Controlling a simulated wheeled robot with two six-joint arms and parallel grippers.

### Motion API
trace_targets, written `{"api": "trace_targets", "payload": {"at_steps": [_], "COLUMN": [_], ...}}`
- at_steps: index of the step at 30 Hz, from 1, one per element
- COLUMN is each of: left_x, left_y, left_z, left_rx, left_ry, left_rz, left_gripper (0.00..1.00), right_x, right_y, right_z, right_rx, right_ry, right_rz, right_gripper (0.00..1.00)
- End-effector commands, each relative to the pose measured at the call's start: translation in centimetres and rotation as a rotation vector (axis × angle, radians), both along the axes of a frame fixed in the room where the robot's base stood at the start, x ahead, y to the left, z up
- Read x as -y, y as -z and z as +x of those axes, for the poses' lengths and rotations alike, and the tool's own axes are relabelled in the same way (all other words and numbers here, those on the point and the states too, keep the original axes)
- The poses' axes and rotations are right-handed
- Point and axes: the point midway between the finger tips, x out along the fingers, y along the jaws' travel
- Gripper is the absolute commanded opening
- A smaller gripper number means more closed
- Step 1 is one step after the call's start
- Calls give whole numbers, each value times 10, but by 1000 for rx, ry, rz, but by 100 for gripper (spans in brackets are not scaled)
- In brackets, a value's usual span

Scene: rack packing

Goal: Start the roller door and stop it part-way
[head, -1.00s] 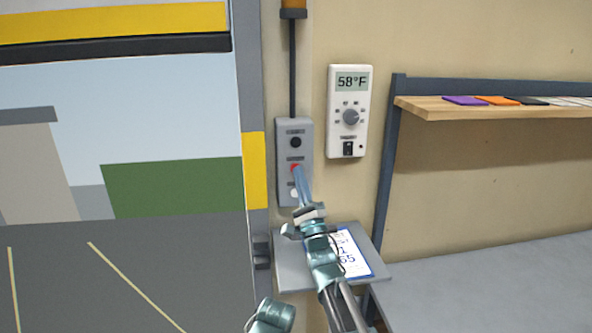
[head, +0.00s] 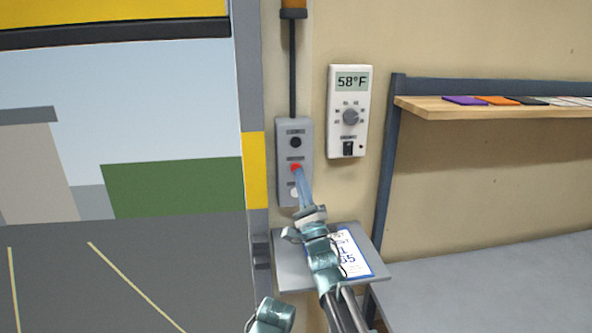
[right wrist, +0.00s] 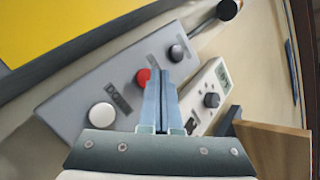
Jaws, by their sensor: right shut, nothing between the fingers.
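The roller door (head: 110,30) is part-way up, its yellow lower panel and dark bottom edge at the top left of the head view. A grey control box (head: 283,160) on the wall has a black button (head: 296,142) on top, a red button (head: 296,168) in the middle and a white button (head: 295,192) below. My right gripper (head: 299,172) is shut and empty, its fingertips right at the red button. In the right wrist view the tips lie beside the red button (right wrist: 143,77); I cannot tell whether they touch.
A white thermostat (head: 348,110) reading 58°F hangs right of the box. A small grey shelf (head: 290,265) with a printed sheet sits below. A wooden shelf (head: 500,112) stands at the right. The doorway opens onto grey ground (head: 120,270).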

Motion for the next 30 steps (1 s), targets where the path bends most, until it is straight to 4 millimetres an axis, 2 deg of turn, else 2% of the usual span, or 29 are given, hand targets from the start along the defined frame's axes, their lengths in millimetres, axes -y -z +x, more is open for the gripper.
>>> {"api": "trace_targets", "payload": {"at_steps": [11,25,30], "left_x": [0,0,0], "left_y": [0,0,0], "left_z": [0,0,0], "left_rx": [0,0,0], "left_ry": [0,0,0], "left_rz": [0,0,0], "left_gripper": [0,0,0], "right_x": [0,6,7], "right_y": [0,0,0], "right_z": [-3,-44,-51], "right_rx": [0,0,0], "right_ry": [0,0,0], "right_rz": [0,0,0], "right_gripper": [0,0,0]}}
